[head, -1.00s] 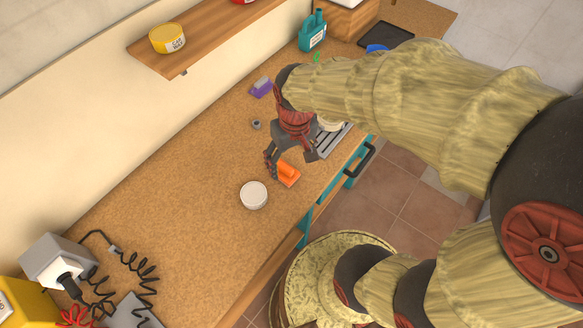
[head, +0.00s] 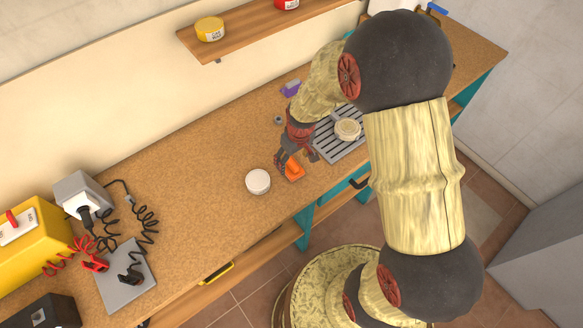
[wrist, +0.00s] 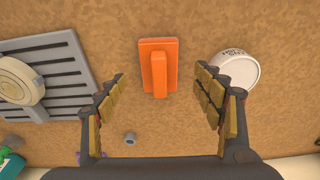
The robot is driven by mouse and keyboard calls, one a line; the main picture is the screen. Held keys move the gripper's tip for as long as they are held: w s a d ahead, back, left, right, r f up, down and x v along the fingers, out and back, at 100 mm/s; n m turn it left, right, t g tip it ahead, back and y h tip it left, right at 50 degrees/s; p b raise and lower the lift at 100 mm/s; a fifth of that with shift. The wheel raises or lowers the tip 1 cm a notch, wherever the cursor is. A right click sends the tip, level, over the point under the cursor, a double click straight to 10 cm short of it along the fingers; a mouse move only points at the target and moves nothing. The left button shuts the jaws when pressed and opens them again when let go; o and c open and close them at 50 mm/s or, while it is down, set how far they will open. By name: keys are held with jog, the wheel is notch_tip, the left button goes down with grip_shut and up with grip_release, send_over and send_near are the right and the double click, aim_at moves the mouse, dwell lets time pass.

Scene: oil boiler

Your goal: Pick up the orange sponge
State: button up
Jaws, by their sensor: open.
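The orange sponge (head: 294,168) lies on the cork-coloured workbench (head: 200,185) near its front edge. In the wrist view the orange sponge (wrist: 158,62) has a flat base with a raised grip along its middle. My gripper (head: 297,160) is over it, pointing down, and partly covers it in the head view. In the wrist view my gripper (wrist: 160,100) is open and empty. The sponge shows between and beyond the two fingers, touching neither.
A round white tin (head: 258,182) stands just left of the sponge. A grey slotted tray (head: 335,140) with a round cream-coloured object (head: 347,130) is to the right. A small grey nut-like piece (head: 278,120) and a purple item (head: 291,88) lie behind. A shelf (head: 245,30) overhangs the back.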

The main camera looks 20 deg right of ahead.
aim_at(291, 162)
jog(key=f, duration=0.1)
jog(key=w+f, duration=0.1)
jog(key=f, duration=0.1)
jog(key=f+b, duration=0.1)
jog(key=f, duration=0.1)
jog(key=shift+w+a, duration=0.15)
jog(key=shift+w, duration=0.15)
jog(key=shift+c, duration=0.2)
jog(key=c, duration=1.1)
jog(key=shift+c, duration=0.5)
jog(key=shift+r, duration=0.15)
